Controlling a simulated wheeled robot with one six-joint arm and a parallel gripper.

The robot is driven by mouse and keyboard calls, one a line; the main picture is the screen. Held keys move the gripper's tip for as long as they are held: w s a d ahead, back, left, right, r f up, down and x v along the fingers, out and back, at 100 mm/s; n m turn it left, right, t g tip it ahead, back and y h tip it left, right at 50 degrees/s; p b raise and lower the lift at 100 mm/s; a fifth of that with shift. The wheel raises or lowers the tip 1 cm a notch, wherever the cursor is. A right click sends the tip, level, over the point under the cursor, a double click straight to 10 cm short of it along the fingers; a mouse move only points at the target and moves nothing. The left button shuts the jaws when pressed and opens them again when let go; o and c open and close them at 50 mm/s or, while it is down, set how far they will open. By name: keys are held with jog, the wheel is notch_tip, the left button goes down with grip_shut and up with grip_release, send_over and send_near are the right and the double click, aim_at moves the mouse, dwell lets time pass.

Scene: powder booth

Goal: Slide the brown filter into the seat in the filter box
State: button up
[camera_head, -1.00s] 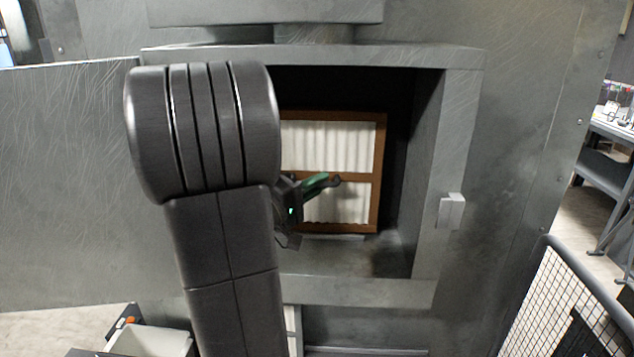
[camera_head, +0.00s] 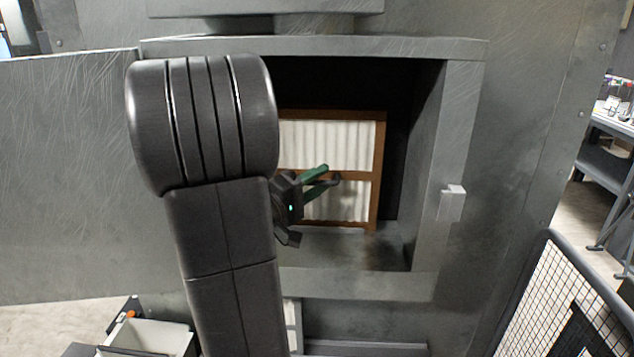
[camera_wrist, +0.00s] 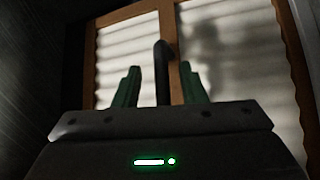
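The brown filter (camera_head: 374,150), a brown frame with white pleated panels, stands upright at the back inside the filter box (camera_head: 462,120). Its left part is hidden behind my arm. A dark handle (camera_wrist: 163,62) sticks out from the filter's middle bar. My gripper (camera_head: 321,176) is inside the box in front of the filter. In the wrist view, my gripper's green fingers (camera_wrist: 159,82) are apart, with the handle between them and gaps on both sides. The seat itself is hidden behind the filter.
The box door (camera_head: 65,180) is swung open to the left. A latch block (camera_head: 452,204) sits on the right of the box frame. A mesh fence (camera_head: 550,300) stands at lower right, and a bin (camera_head: 150,338) at lower left. The box floor in front of the filter is clear.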

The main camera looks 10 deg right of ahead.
jog(key=b+v, duration=0.1)
jog(key=v, duration=1.2)
jog(key=shift+a, duration=0.35)
jog(key=shift+s+d, duration=0.1)
jog(key=shift+d, duration=0.05)
jog(key=p+x, duration=0.1)
jog(key=x, duration=1.2)
jog(key=shift+d, duration=0.25)
